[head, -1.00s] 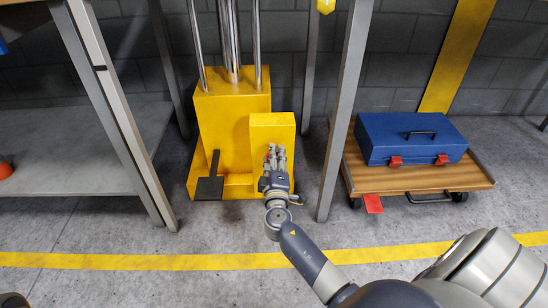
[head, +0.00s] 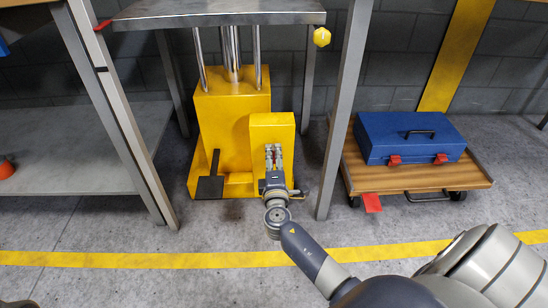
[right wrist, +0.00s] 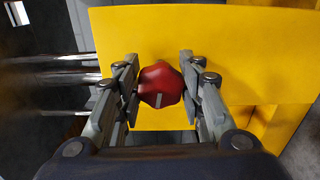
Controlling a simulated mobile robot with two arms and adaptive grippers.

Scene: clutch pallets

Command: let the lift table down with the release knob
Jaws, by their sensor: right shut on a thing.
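The yellow lift table has its grey plate top (head: 220,15) at the upper edge of the head view, on shiny posts above a yellow body (head: 232,115). A yellow knob (head: 321,37) hangs at the top's right edge. A black pedal (head: 211,187) is at the base. The release knob (right wrist: 160,86), red and faceted, is on the yellow housing (right wrist: 220,50) in the right wrist view. My right gripper (head: 274,152) is at the housing's front, shut on the knob, with a finger on each side. The fingers hide the knob in the head view. My left gripper is not in view.
A grey table leg (head: 345,110) stands close to the right of my right gripper. Beyond it is a wooden dolly (head: 430,183) with a blue toolbox (head: 410,136). A grey shelf (head: 80,150) is at left. The floor in front is clear.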

